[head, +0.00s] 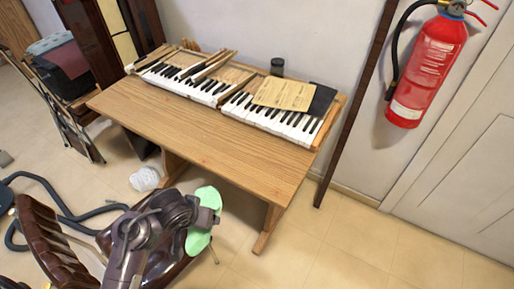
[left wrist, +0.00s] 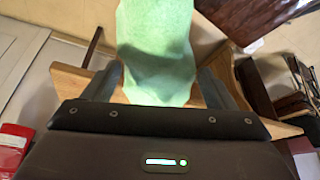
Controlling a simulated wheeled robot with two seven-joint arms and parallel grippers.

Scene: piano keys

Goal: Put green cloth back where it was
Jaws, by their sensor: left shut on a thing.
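The light green cloth (head: 203,212) hangs from my left gripper (head: 207,217), low in front of the wooden table. In the left wrist view the cloth (left wrist: 157,45) lies between the two fingers of my left gripper (left wrist: 160,82), which is shut on it. Part of the cloth is hidden behind the gripper in the head view. My right gripper is in neither view.
The wooden table (head: 165,122) carries piano keys (head: 262,118), a yellowed paper (head: 284,94) and a dark jar (head: 277,67). A brown leather chair (head: 45,235), a grey hose (head: 45,190) and a white bundle (head: 145,179) are nearby. A red fire extinguisher (head: 428,68) hangs at right. Floor at lower right is clear.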

